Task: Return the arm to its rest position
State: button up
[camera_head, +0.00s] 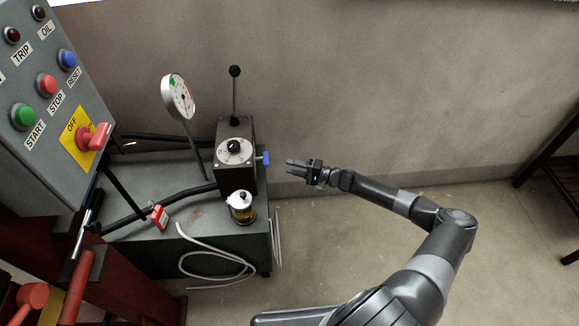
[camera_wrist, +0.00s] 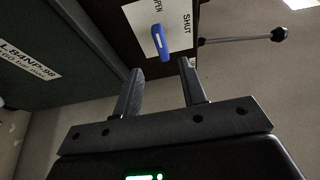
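My arm (camera_head: 398,202) reaches in from the lower right of the head view. My gripper (camera_head: 298,167) is just right of a dark control box, apart from it, with its fingers pointing left toward a blue handle (camera_head: 262,158). The wrist view shows the two gripper fingers (camera_wrist: 160,92) spread apart with nothing between them. The blue handle (camera_wrist: 160,42) sits beyond the fingertips there, on a white plate where "SHUT" can be read. No cloth is in view.
The dark box (camera_head: 236,158) with a black-knobbed lever stands on a grey cabinet (camera_head: 200,240), beside a gauge (camera_head: 178,97) and a small glass jar (camera_head: 242,208). A button panel (camera_head: 50,100) is at left. The floor right of the cabinet looks clear.

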dwell(0.4)
jog(key=s+a+r+n+g+h, duration=0.3)
jog(key=s+r+n+g+h, duration=0.35)
jog(key=s+g, duration=0.25)
jog(key=s+d+r+t+h, duration=0.1)
jog(key=s+d+r+h, duration=0.15)
jog(key=r, duration=0.45)
jog(key=s+d+r+h, duration=0.2)
jog(key=s+r+h, duration=0.15)
jog(key=r, duration=0.45)
jog(key=s+d+r+t+h, duration=0.1)
jog(key=s+d+r+h, duration=0.2)
jog(key=r, duration=0.4)
jog(key=s+d+r+m+t+h, duration=0.1)
jog(key=s+r+t, duration=0.4)
jog(key=s+r, duration=1.2)
jog(key=shift+s+d+r+m+t, duration=0.15)
jog(key=shift+s+d+m+t, duration=0.3)
jog(key=shift+s, duration=0.8)
